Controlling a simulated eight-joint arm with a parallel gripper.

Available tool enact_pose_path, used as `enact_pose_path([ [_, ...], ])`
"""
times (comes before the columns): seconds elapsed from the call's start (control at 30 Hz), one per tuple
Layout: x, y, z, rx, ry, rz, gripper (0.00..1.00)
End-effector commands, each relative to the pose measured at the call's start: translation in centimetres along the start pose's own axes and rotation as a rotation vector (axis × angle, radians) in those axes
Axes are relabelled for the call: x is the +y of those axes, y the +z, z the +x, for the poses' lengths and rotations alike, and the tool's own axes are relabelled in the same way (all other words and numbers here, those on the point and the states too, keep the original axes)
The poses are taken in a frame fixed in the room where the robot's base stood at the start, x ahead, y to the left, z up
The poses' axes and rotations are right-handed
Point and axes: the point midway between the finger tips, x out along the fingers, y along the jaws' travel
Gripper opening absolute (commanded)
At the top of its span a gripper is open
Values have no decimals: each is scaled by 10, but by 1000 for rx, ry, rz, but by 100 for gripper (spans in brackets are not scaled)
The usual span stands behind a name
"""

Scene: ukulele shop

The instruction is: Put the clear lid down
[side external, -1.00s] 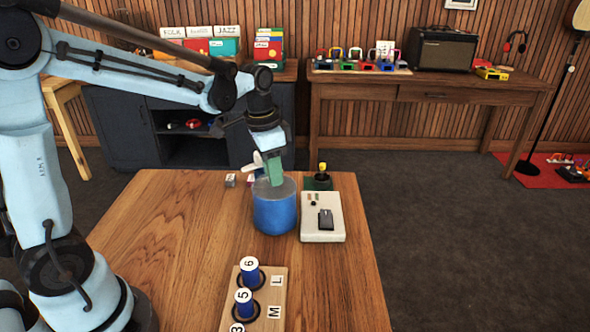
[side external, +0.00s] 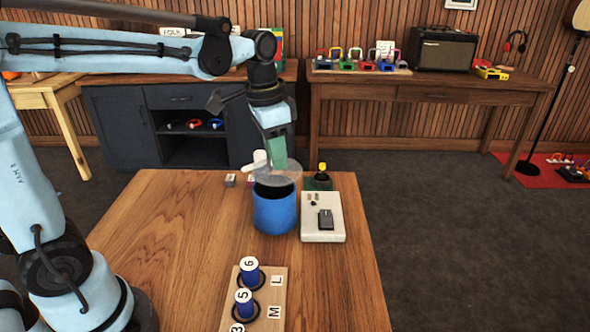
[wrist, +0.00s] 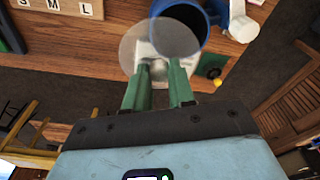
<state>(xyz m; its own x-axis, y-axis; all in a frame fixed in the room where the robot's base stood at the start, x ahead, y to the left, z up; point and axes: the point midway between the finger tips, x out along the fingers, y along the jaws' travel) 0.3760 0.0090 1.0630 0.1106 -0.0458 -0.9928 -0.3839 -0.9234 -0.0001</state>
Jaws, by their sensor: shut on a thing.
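The clear lid (side external: 277,174) is a thin see-through disc, held just above the blue canister (side external: 274,212). My gripper (side external: 277,165) is shut on its knob, with green fingers pointing down. In the wrist view, the clear lid (wrist: 146,42) lies in front of the fingers (wrist: 158,72), and the blue canister (wrist: 184,18) shows its dark open mouth, partly overlapped by the lid. The canister stands upright on the wooden table.
A white tray (side external: 335,228) with a dark item lies right of the canister. A green block (side external: 318,183) with a yellow-topped piece stands behind it. A board (side external: 276,272) with numbered blue cylinders is nearer. The table's left middle is bare.

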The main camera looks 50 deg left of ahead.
Motion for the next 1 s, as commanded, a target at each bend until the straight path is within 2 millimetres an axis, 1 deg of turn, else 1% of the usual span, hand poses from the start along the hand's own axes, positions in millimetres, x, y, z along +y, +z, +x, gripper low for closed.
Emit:
enact_pose_path([
  [0.03, 14, 0, -8, 0, 0, 7, 0],
  [0.2, 48, -1, -28, 0, 1, 5, 0],
  [0.3, 63, -1, -37, 1, 1, 4, 0],
  [0.4, 73, -2, -44, 1, 0, 3, 0],
  [0.5, 83, -3, -46, 1, 1, 9, 0],
  [0.57, 91, -4, -43, 1, 3, 26, 0],
  [0.67, 113, -8, -31, 1, 10, 79, 0],
  [0.77, 143, -9, -13, 1, 19, 157, 0],
  [0.9, 185, -4, 12, 2, 31, 264, 0],
  [1.0, 208, 1, 25, 2, 38, 323, 0],
])
